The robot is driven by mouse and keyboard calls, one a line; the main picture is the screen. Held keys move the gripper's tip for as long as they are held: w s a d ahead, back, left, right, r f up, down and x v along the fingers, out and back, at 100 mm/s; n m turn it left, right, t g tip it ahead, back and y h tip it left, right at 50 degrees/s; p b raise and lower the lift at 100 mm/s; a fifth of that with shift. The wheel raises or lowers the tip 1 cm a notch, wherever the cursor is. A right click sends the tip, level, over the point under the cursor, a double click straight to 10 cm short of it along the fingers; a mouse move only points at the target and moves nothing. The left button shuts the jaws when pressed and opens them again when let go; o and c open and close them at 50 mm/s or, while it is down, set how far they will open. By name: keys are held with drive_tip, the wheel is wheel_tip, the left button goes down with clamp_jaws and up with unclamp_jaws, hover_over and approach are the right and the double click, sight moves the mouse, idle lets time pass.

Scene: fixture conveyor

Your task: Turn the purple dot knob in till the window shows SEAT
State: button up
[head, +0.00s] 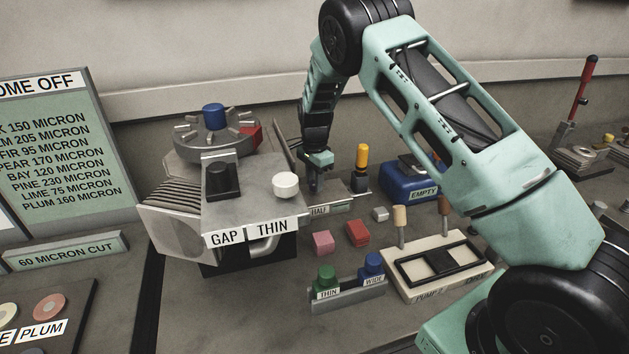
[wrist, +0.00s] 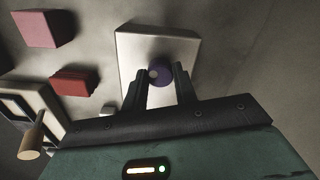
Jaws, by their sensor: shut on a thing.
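The purple knob (wrist: 163,76) has a pale dot on its left side in the wrist view and stands on a pale metal block (wrist: 184,42). My gripper (wrist: 160,90) has one finger on each side of the knob and is shut on it. In the head view my gripper (head: 316,186) reaches down to the block behind the grey machine, and the knob is hidden there. A small window (head: 320,210) on the front of the block reads HALF.
The grey machine (head: 236,193) marked GAP and THIN stands close to the left of my gripper. An orange-handled tool (head: 361,156) and a blue EMPTY box (head: 405,187) are to the right. Pink (head: 323,243) and red (head: 357,233) blocks lie in front.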

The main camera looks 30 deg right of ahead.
drive_tip(key=shift+m, duration=1)
drive_tip(key=o, duration=1)
wheel_tip(320, 180, up, 18)
drive_tip(key=b, duration=0.3)
drive_tip(key=shift+f, duration=0.25)
